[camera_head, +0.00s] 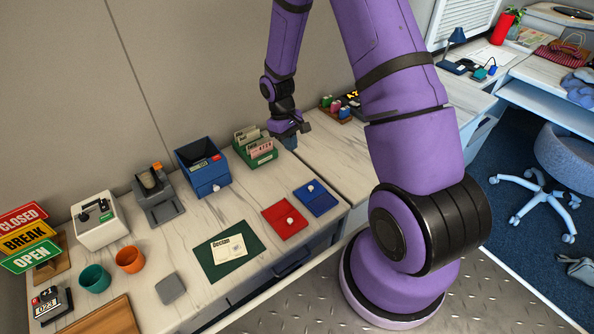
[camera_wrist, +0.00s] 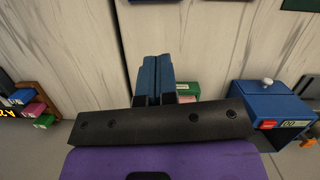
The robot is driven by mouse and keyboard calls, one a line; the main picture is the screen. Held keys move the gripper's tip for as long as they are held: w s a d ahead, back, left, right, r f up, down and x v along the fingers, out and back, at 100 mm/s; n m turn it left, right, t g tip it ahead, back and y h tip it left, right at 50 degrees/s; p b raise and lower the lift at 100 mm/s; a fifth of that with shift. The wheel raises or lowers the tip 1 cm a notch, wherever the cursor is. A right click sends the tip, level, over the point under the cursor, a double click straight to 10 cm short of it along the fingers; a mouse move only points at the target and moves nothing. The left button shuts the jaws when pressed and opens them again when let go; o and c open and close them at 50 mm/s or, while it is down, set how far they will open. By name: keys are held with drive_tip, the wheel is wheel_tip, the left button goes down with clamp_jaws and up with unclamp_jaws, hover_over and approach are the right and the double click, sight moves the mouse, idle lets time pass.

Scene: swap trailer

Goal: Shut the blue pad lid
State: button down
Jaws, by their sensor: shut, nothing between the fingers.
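The blue pad (camera_head: 318,202) is a flat blue square with a small white knob, lying near the front edge of the counter. It looks flat; at this size I cannot tell how its lid sits. It is not seen in the wrist view. My gripper (camera_head: 289,141) is at the back of the counter, beside the green card box and well behind the blue pad. In the wrist view its blue fingers (camera_wrist: 154,76) are together with nothing between them, and they partly hide the green card box (camera_wrist: 188,88).
A blue box (camera_head: 212,178) with a knob and the green card box (camera_head: 262,162) stand at the back. A green mat (camera_head: 215,272) holds a paper. Bare counter lies between gripper and blue pad.

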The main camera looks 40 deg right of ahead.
approach(308, 189)
drive_tip(key=w+f, duration=0.1)
drive_tip(key=f, duration=0.1)
drive_tip(key=w+f, duration=0.1)
drive_tip(key=shift+w+a+f, duration=0.25)
drive_tip(key=shift+w+f, duration=0.1)
drive_tip(key=shift+f, duration=0.05)
drive_tip(key=s, duration=0.1)
drive_tip(key=s+f, duration=0.1)
drive_tip(key=shift+s+d+f, duration=0.2)
drive_tip(key=shift+s+d, duration=0.05)
drive_tip(key=shift+s, duration=0.15)
drive_tip(key=shift+s+d+f, duration=0.1)
drive_tip(key=shift+s+f, duration=0.1)
drive_tip(key=shift+s, duration=0.35)
drive_tip(key=shift+s, duration=0.1)
